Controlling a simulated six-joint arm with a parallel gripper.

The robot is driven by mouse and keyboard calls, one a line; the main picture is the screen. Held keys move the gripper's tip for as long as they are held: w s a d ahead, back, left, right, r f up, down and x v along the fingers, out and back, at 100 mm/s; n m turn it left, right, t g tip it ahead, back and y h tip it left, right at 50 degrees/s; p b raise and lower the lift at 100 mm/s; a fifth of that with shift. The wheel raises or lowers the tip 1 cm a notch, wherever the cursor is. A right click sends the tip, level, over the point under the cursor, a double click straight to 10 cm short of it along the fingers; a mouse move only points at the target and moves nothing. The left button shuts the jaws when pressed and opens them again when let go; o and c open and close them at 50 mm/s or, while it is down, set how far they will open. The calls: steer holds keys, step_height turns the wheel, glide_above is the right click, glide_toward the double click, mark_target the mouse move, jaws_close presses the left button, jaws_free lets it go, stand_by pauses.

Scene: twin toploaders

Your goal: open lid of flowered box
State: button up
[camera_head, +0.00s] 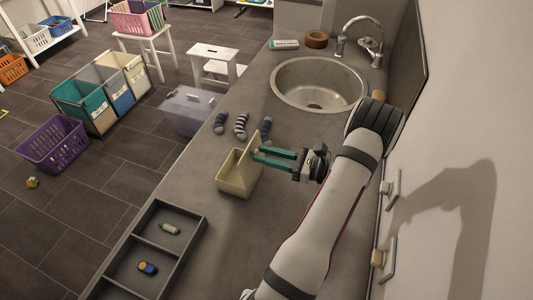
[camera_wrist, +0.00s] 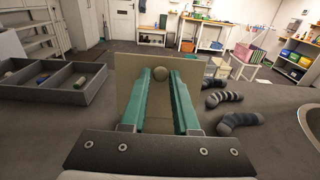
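A small beige box (camera_head: 236,184) stands on the grey counter with its lid (camera_head: 251,148) raised steeply; no flower pattern shows on it. In the wrist view the lid (camera_wrist: 128,82) is a plain beige panel facing me, with a round knob (camera_wrist: 152,67) near its top. My gripper (camera_head: 256,156) has two teal fingers pointing at the lid's face, with a gap between them.
Several striped and dark socks (camera_head: 241,125) lie beyond the box. A dark divided tray (camera_head: 184,224) with small items sits at the near left counter edge. A round sink (camera_head: 320,84) lies behind, and the wall is close on the right.

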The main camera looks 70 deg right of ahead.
mark_target(250, 147)
steer(key=o, duration=0.3)
steer(key=shift+r, duration=0.1)
